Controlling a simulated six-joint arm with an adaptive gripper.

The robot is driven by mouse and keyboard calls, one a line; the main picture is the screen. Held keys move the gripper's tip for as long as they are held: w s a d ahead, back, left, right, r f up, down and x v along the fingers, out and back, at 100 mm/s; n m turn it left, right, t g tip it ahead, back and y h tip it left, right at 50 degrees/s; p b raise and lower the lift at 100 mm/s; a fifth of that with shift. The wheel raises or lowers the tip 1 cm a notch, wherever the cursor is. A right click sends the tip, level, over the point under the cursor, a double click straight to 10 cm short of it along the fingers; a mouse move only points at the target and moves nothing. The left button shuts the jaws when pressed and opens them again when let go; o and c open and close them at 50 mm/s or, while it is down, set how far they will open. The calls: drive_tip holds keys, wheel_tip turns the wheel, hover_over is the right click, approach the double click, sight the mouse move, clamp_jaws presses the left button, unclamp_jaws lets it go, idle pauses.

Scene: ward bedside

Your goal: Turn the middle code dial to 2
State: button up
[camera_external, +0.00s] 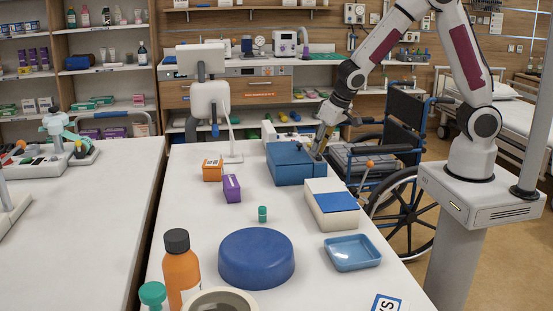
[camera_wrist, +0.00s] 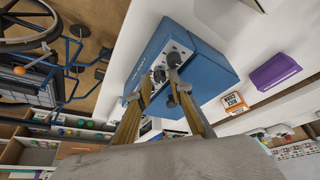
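A blue box (camera_external: 288,165) stands on the white table, and my gripper (camera_external: 317,153) is at its right-hand face. In the wrist view the blue box (camera_wrist: 205,65) shows a light panel with a row of dark round dials. One dial (camera_wrist: 160,74), seemingly the middle one, lies between my fingertips (camera_wrist: 161,79). The two fingers are apart, and I see a gap around this dial. I cannot tell whether a finger touches it. Another dial (camera_wrist: 174,59) shows beside the right fingertip. The dial numbers are too small to read.
An orange box (camera_external: 212,170) and a purple box (camera_external: 232,188) stand left of the blue box. A white box with a blue top (camera_external: 333,205) and a blue tray (camera_external: 352,252) are nearer the camera. A wheelchair (camera_external: 400,145) stands beyond the table's right edge.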

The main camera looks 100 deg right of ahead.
drive_tip(key=shift+r, duration=0.25)
drive_tip(key=v, duration=0.8)
drive_tip(key=s+a+r+n+y, duration=0.1)
drive_tip(key=s+a+r+n, duration=0.2)
drive_tip(key=s+a, duration=0.4)
drive_tip(key=s+a+r+n+y, duration=0.1)
drive_tip(key=s+a+r+n, duration=0.3)
drive_tip(key=s+a, duration=0.3)
drive_tip(key=shift+s+a+r+n+y, duration=0.2)
drive_tip(key=shift+s+n+y, duration=0.35)
drive_tip(key=shift+s, duration=1.45)
